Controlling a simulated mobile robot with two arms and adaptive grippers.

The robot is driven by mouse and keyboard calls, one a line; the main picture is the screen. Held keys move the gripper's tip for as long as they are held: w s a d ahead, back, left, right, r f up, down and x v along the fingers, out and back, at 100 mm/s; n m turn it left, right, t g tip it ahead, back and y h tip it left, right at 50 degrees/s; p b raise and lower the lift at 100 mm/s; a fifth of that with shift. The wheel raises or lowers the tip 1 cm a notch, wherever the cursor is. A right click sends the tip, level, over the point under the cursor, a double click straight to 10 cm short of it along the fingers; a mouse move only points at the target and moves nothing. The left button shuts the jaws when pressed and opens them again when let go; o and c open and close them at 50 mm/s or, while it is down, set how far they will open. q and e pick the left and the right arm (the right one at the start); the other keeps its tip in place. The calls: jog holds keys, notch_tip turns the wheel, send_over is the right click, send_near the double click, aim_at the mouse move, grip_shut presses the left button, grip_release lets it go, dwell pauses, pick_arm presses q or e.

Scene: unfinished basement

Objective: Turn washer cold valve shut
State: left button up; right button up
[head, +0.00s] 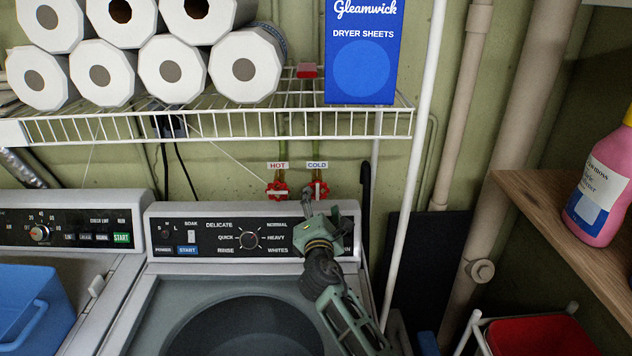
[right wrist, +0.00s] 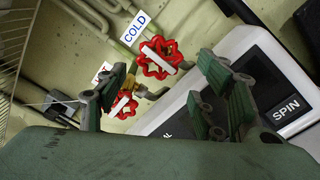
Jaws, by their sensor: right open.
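The cold valve has a red lobed handwheel (head: 319,188) on the wall behind the washer, under a COLD label (head: 317,165). In the right wrist view the cold wheel (right wrist: 158,47) shows with a white bar across its face. My right gripper (head: 328,212) is over the washer's control panel, just below and in front of the cold wheel. In the right wrist view its fingers (right wrist: 163,72) are spread and empty, with the cold wheel beyond the gap between them. Contact is not visible. My left gripper is not in view.
The red hot valve (head: 277,188) sits close to the left of the cold one. A wire shelf (head: 210,125) with paper rolls and a blue dryer-sheets box (head: 362,55) hangs above. A white upright post (head: 412,160) stands to the right. The washer panel (head: 205,240) lies below.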

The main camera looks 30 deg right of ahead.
aim_at(317, 192)
jog(key=shift+w+d+r, duration=0.1)
jog(key=shift+w+d, duration=0.05)
jog(key=shift+w+r, duration=0.15)
jog(key=shift+w, duration=0.05)
jog(key=x, duration=0.5)
jog(key=shift+w+d, duration=0.2)
jog(key=shift+w, duration=0.05)
jog(key=shift+w+d, duration=0.2)
jog(key=shift+w, duration=0.2)
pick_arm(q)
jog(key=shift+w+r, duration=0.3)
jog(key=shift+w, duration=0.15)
pick_arm(e)
jog(key=shift+c, duration=0.3)
jog(key=c, duration=1)
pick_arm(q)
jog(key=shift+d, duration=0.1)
pick_arm(e)
jog(key=shift+c, duration=0.3)
